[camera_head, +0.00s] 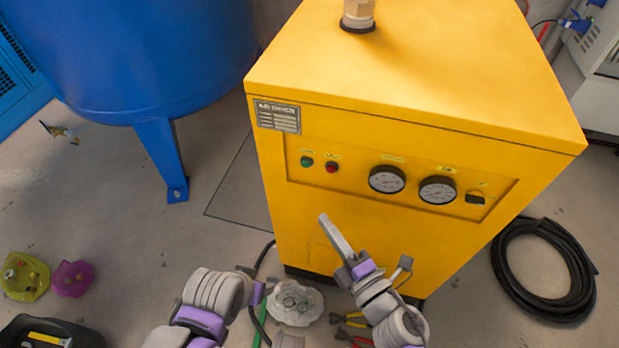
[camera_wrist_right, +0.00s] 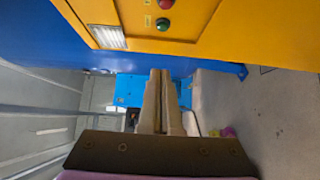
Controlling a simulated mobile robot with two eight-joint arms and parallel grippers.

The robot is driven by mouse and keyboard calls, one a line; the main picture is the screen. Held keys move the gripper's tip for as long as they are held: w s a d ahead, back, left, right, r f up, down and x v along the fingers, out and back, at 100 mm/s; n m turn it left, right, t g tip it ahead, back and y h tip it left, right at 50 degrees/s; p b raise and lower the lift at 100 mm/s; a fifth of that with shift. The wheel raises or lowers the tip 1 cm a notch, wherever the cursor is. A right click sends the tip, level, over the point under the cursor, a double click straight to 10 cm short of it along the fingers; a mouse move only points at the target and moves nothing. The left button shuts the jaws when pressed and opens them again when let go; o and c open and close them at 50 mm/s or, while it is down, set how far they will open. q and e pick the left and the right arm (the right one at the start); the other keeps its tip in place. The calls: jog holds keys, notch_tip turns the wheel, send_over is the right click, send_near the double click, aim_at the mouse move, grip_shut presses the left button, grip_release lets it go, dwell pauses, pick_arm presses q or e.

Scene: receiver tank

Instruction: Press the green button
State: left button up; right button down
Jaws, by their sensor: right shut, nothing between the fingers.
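The green button (camera_head: 307,161) is a small round button at the left end of the recessed panel on the yellow machine (camera_head: 400,245). A red button (camera_head: 331,167) sits just right of it. My right gripper (camera_head: 323,218) is shut and empty, in front of the machine and below the buttons in the head view. Its fingers (camera_wrist_right: 160,75) are apart from the green button. My left gripper (camera_head: 272,288) is low; its fingers are unclear.
Two gauges (camera_head: 387,179) and a dark knob (camera_head: 475,198) share the panel. A blue tank (camera_head: 140,60) stands left of the machine. A coiled black hose (camera_head: 548,270) lies right. Tools (camera_head: 352,320) and a pale tray (camera_head: 295,318) lie on the floor in front.

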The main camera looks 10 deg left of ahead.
aim_at(306, 164)
jog(key=shift+w+d+b+x, duration=0.3)
jog(key=shift+d+x, duration=0.05)
jog(key=shift+x, duration=1.8)
jog(key=shift+w+d+b+x, duration=0.35)
jog(key=shift+x, duration=1.8)
jog(key=shift+w+d+b+x, duration=0.3)
jog(key=shift+d+x, duration=0.05)
jog(key=shift+x, duration=1.8)
